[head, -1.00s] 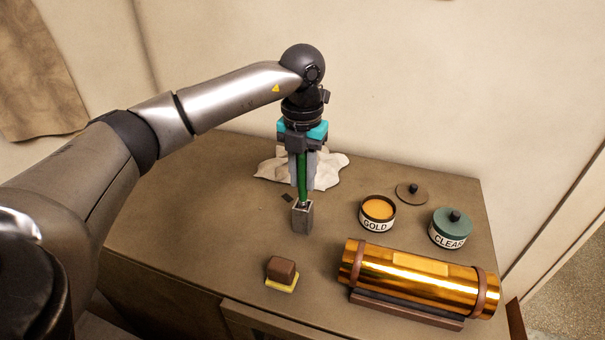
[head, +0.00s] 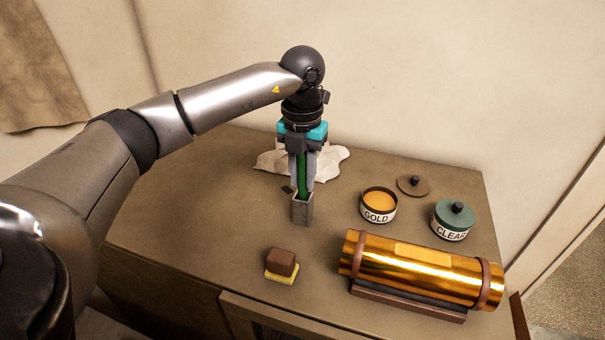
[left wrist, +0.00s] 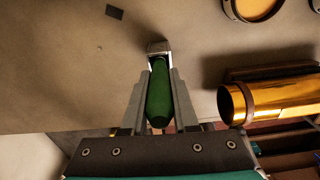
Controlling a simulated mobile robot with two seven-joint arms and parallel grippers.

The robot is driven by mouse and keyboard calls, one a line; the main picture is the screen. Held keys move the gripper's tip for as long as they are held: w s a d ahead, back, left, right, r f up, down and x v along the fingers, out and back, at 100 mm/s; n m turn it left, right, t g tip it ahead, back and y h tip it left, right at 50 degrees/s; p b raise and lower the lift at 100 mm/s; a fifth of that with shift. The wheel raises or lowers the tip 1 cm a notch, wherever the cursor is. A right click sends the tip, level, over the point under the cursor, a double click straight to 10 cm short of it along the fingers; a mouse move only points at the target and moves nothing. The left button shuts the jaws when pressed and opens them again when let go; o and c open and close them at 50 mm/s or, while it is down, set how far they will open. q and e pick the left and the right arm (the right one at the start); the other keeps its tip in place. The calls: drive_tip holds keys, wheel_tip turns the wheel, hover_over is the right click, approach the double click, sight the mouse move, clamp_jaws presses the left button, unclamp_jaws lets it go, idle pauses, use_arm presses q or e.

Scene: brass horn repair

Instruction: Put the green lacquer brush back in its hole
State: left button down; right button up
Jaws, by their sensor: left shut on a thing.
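The green lacquer brush (head: 302,178) stands about upright in my left gripper (head: 302,178), which is shut on its handle. My right gripper is not in view.
A white cloth (head: 335,163) lies behind the gripper. To the right are an open GOLD pot (head: 378,206), a loose lid (head: 413,186), a lidded CLEAR pot (head: 453,221) and a brass tube (head: 420,268) on a cradle. A brown and yellow block (head: 281,265) sits in front.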

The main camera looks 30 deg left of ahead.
use_arm(q)
drive_tip(key=shift+f, duration=0.4)
drive_tip(key=c, duration=0.6)
unclamp_jaws()
drive_tip(key=shift+r, duration=0.1)
wheel_tip(320, 180, up, 14)
drive_tip(key=shift+f, duration=0.1)
drive_tip(key=shift+r+p, duration=0.35)
drive_tip(key=shift+r, duration=0.4)
drive_tip(key=shift+s+f, duration=0.1)
